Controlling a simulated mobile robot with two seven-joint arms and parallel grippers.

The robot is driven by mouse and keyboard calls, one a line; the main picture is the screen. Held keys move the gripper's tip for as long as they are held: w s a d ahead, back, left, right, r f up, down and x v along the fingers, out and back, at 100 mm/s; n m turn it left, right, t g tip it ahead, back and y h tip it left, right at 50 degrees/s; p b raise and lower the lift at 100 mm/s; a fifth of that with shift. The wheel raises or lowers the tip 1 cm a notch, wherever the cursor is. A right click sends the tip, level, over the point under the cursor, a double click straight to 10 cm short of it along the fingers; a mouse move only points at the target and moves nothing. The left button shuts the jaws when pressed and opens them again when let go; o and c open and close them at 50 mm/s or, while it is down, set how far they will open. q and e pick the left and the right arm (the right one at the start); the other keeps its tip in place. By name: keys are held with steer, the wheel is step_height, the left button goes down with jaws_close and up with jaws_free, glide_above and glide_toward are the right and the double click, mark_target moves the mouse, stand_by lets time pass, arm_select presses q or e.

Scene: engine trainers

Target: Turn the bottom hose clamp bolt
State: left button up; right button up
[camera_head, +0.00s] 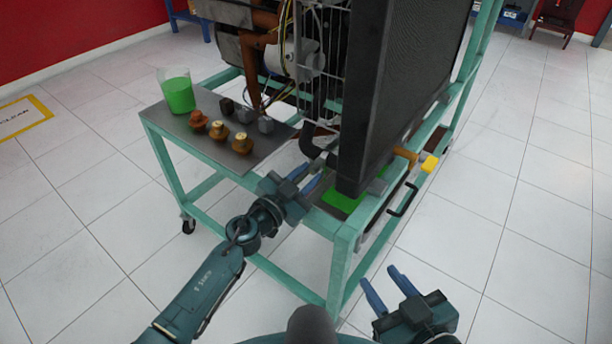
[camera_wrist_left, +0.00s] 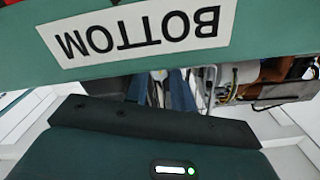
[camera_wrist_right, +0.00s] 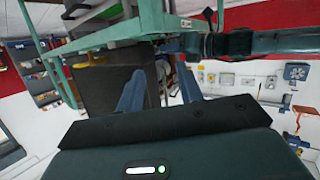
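A black bottom hose (camera_head: 312,143) curves beside the radiator's lower left corner. A small grey part lies at its end; I cannot tell whether it is the hose clamp bolt. My left gripper (camera_head: 306,179) is just below the hose end, at the trolley's edge. Its blue fingers look partly apart, with no held object clearly visible. In the left wrist view, the fingers (camera_wrist_left: 163,90) reach under a teal rail with a white BOTTOM label (camera_wrist_left: 140,33), shown upside down. My right gripper (camera_head: 388,288) is open and empty, low in front of the trolley.
The dark radiator (camera_head: 405,90) stands upright on the teal trolley (camera_head: 343,262). A metal shelf (camera_head: 215,150) at left holds a green beaker (camera_head: 178,92) and several brass and grey caps. A yellow-ended handle (camera_head: 428,163) sticks out at right. The floor at right is clear.

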arm_select(q)
steer(key=shift+o, duration=1.4)
